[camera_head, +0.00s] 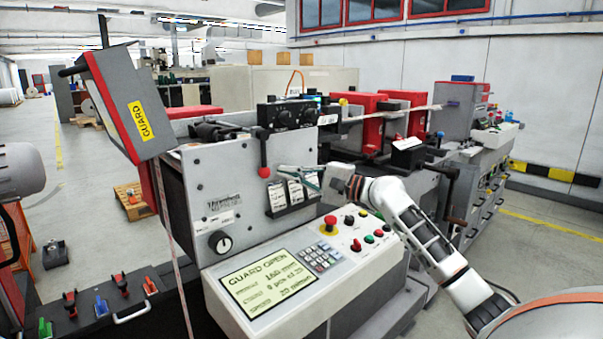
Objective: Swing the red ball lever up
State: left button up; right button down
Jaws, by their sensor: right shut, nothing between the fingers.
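The red ball lever (264,172) is on the upper part of the grey front panel of the label rewinder. Its red ball hangs at the bottom of a dark arm that runs up to a pivot near the panel's top edge. My right gripper (283,169) comes in from the right with its fingers pointing left. It is shut and empty, with its tips just right of the ball. I cannot tell whether the tips touch the ball. My left gripper is not in view.
A tilted grey guard (127,104) stands raised at left. Below the lever are a black knob (220,242), label cards (278,197) and a sloped console with a "GUARD OPEN" screen (268,285) and red emergency button (330,221). Black knobs (290,116) sit above right.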

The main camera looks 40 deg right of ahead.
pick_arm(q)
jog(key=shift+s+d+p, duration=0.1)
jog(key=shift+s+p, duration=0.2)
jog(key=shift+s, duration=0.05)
pick_arm(e)
jog(key=a, duration=0.1)
jog(key=s+a, duration=0.1)
jog(key=shift+a+r, duration=0.3)
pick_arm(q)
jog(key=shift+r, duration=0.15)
